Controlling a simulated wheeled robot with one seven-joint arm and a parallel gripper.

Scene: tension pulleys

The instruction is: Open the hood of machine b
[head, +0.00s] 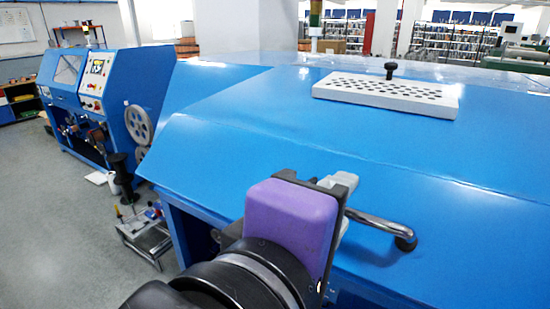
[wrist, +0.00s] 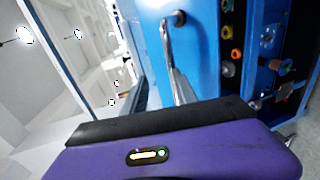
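The large blue machine in front of me has a broad hood (head: 300,150), which lies down as a sloping cover. A shiny metal bar handle (head: 385,222) is fixed near its front edge. The handle also shows in the wrist view (wrist: 167,45). My gripper (head: 342,200), with a purple body and light grey fingers, is at the left part of the handle. The handle's left part is hidden at the fingers. The purple body hides most of the fingertips in both views, so I cannot tell whether they are closed around the bar.
A white perforated block (head: 385,96) with a black knob (head: 390,69) lies on top of the hood. Another blue machine (head: 105,100) stands at the left, with a small metal stand (head: 148,238) on the floor between.

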